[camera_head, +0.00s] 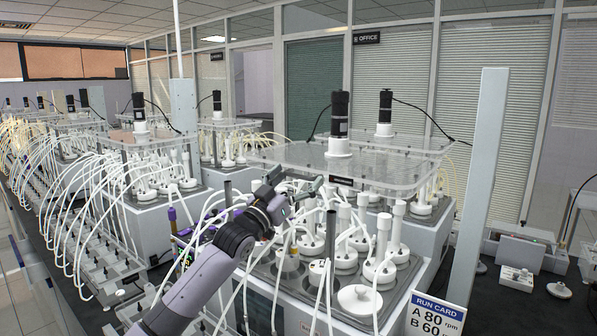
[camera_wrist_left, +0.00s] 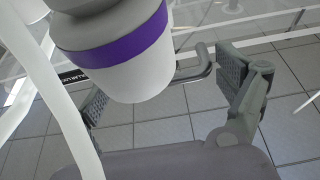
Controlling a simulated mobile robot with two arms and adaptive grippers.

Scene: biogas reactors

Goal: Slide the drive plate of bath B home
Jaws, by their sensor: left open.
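The drive plate (camera_head: 290,156) is a clear sheet with a black motor (camera_head: 340,115) on a white hub, raised above the front bath (camera_head: 410,285). A small dark label (camera_head: 342,181) sits on its front edge. My left gripper (camera_head: 297,184) is at the plate's front edge, left of the label. In the left wrist view its two fingers (camera_wrist_left: 170,98) are open and well apart. A dark bent handle bar (camera_wrist_left: 203,66) shows between and beyond them; I cannot tell whether they touch it. My right gripper is not in view.
White vessels with tall tubes (camera_head: 382,240) and loose hoses crowd the bath below the gripper. A grey upright post (camera_head: 480,190) stands to the right. A run card (camera_head: 436,317) stands at the front right. A purple-banded rounded part (camera_wrist_left: 120,50) fills the upper wrist view.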

